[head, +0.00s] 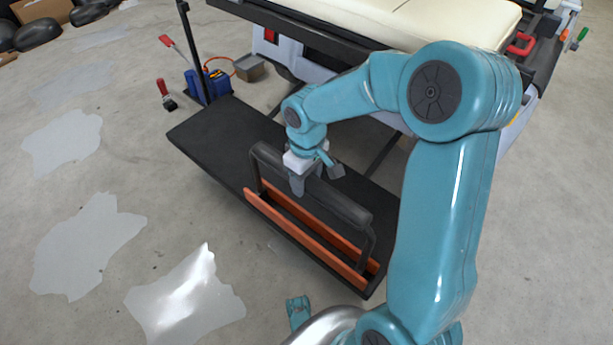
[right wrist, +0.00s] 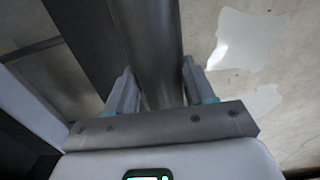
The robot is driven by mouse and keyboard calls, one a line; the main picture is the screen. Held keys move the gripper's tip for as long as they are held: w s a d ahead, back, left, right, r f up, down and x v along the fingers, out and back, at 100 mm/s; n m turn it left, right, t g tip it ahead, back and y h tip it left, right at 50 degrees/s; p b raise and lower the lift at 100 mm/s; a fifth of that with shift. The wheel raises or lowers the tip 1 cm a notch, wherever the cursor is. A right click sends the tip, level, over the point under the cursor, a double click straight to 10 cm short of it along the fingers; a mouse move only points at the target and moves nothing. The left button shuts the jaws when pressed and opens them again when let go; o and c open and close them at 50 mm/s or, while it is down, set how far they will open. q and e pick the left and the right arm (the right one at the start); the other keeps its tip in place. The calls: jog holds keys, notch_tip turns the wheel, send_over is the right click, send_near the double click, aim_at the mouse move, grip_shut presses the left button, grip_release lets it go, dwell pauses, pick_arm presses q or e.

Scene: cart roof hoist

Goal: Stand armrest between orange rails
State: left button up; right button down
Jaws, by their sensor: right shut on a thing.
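The black armrest (head: 340,199) is a padded bar with a leg at each end, standing upright at the front of a black platform (head: 205,135). Its lower part is between two orange rails, the front rail (head: 300,237) and the back rail (head: 330,230). Whether its feet touch the platform is hidden by the front rail. My right gripper (head: 305,178) is shut on the armrest's top bar, left of its middle. In the right wrist view the bar (right wrist: 150,50) runs between the two fingers (right wrist: 155,90).
A blue toolbox (head: 212,84) and a black post (head: 188,40) stand at the platform's far left end. A red-handled brush (head: 166,95) and a grey box (head: 249,68) are on the floor nearby. A cart with a cream cushion (head: 400,18) is behind. The left floor is mostly clear.

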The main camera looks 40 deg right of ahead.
jog(key=shift+f, duration=0.1)
jog(key=shift+c, duration=1.6)
grip_release()
jog(key=shift+f, duration=0.1)
pick_arm(q)
notch_tip(320, 180, up, 6)
jog(key=s+d+p, duration=0.1)
jog(key=p, duration=0.6)
jog(key=shift+s+r+m+g, duration=0.15)
jog(key=shift+r+m+g, duration=0.1)
jog(key=shift+m+g, duration=0.05)
pick_arm(e)
notch_tip(320, 180, up, 16)
jog(key=shift+r, duration=0.25)
pick_arm(q)
jog(key=shift+s+d, duration=0.1)
pick_arm(e)
jog(key=shift+s, duration=0.15)
